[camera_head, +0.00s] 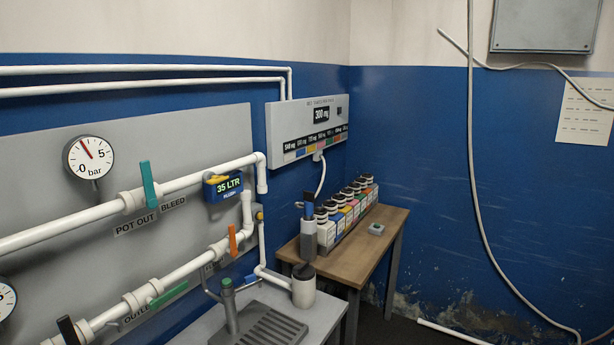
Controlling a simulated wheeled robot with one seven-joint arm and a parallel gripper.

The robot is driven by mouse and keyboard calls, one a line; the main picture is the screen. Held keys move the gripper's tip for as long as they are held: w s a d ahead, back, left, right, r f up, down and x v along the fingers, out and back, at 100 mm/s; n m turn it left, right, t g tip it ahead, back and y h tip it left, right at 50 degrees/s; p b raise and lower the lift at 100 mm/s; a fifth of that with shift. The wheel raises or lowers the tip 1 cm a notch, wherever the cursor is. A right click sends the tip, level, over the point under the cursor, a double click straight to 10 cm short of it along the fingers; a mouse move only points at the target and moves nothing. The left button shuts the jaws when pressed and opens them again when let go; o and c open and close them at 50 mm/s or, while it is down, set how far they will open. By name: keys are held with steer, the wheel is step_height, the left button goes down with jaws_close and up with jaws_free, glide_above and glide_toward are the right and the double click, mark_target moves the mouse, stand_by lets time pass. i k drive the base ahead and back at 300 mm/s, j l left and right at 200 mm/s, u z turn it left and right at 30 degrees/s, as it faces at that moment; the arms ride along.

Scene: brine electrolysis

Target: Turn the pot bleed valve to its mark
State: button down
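On the grey wall panel, a teal lever handle (149,185) stands roughly upright across the upper white pipe. Below it are a "POT OUT" label (135,224) and, just to its right, a "BLEED" label (173,203). I cannot tell for sure which handle is the pot bleed valve, and no turning mark can be made out. An orange handle (232,240) stands upright on the lower pipe. A green handle (168,294) lies roughly along that pipe, and a black handle (68,330) is at the lower left. My gripper is not in view.
A pressure gauge (89,157) and a blue "35 LTR" meter (223,186) sit on the panel. A grey bench (318,318) with a drain grate (262,328) is below. A wooden table (390,222) holds several bottles (345,208). A loose hose (474,160) hangs at right.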

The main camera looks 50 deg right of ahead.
mark_target(215, 179)
steer(key=z, duration=1)
